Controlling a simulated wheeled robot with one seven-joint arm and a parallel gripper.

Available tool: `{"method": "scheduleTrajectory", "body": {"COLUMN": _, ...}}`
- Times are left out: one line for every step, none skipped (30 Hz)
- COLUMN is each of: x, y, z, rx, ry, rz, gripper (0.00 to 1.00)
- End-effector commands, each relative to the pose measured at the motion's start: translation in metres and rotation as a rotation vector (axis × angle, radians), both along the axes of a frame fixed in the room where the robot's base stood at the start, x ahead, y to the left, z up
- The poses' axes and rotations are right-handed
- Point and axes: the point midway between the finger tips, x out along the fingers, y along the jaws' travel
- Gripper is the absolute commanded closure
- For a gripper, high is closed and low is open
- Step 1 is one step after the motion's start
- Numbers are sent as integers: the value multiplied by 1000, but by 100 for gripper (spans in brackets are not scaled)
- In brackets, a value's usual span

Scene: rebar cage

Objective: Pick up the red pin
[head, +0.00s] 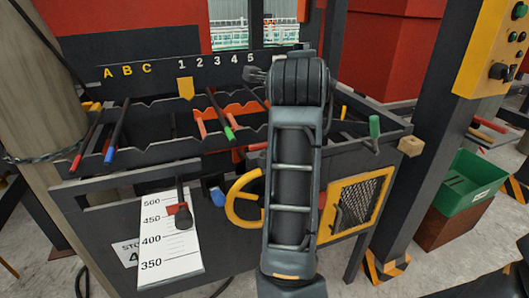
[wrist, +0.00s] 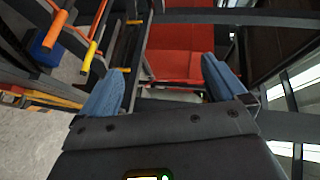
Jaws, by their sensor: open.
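A dark rod with a red end (head: 76,161), the likeliest red pin, rests across the notched rack at its left side in the head view. A rod with a blue end (head: 110,154) lies just right of it, and a green-ended rod (head: 229,132) lies farther right. I cannot make out the red-ended rod in the wrist view. My gripper (wrist: 163,80) is open, its two blue fingers wide apart with nothing between them. In the head view my arm hides most of the gripper, which is near the rack's right half, apart from the red-ended rod.
The notched rack (head: 150,146) carries letters A to C and numbers 1 to 5. A white scale board (head: 168,246) with a black-handled red slider hangs in front. A yellow mesh panel (head: 357,203) and a green bin (head: 468,182) stand right. Orange bars (wrist: 58,27) show in the wrist view.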

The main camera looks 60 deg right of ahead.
Motion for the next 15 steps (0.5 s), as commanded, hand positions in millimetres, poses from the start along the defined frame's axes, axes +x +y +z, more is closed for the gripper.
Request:
{"method": "scheduleTrajectory", "body": {"x": -1, "y": 0, "z": -1, "rx": 89, "ry": -62, "rz": -40, "gripper": 2}}
{"method": "scheduleTrajectory", "body": {"x": -2, "y": -1, "z": -3, "rx": 140, "ry": -94, "rz": -67, "gripper": 2}}
{"method": "scheduleTrajectory", "body": {"x": -4, "y": 0, "z": -7, "rx": 212, "ry": -139, "rz": -101, "gripper": 2}}
{"method": "scheduleTrajectory", "body": {"x": -5, "y": 1, "z": -10, "rx": 266, "ry": -169, "rz": -128, "gripper": 2}}
{"method": "scheduleTrajectory", "body": {"x": -5, "y": 3, "z": -13, "rx": 322, "ry": -201, "rz": -152, "gripper": 2}}
{"method": "scheduleTrajectory", "body": {"x": -7, "y": 5, "z": -18, "rx": 395, "ry": -241, "rz": -189, "gripper": 2}}
{"method": "scheduleTrajectory", "body": {"x": -7, "y": 8, "z": -22, "rx": 451, "ry": -271, "rz": -215, "gripper": 2}}
{"method": "scheduleTrajectory", "body": {"x": -7, "y": 12, "z": -26, "rx": 509, "ry": -299, "rz": -242, "gripper": 2}}
{"method": "scheduleTrajectory", "body": {"x": -7, "y": 18, "z": -31, "rx": 586, "ry": -336, "rz": -277, "gripper": 2}}
{"method": "scheduleTrajectory", "body": {"x": -7, "y": 22, "z": -35, "rx": 643, "ry": -362, "rz": -305, "gripper": 2}}
{"method": "scheduleTrajectory", "body": {"x": -6, "y": 28, "z": -39, "rx": 702, "ry": -386, "rz": -331, "gripper": 2}}
{"method": "scheduleTrajectory", "body": {"x": -5, "y": 36, "z": -45, "rx": 776, "ry": -415, "rz": -366, "gripper": 2}}
{"method": "scheduleTrajectory", "body": {"x": -4, "y": 42, "z": -49, "rx": 830, "ry": -434, "rz": -392, "gripper": 2}}
{"method": "scheduleTrajectory", "body": {"x": -3, "y": 48, "z": -52, "rx": 882, "ry": -453, "rz": -417, "gripper": 2}}
{"method": "scheduleTrajectory", "body": {"x": -2, "y": 57, "z": -56, "rx": 948, "ry": -473, "rz": -450, "gripper": 2}}
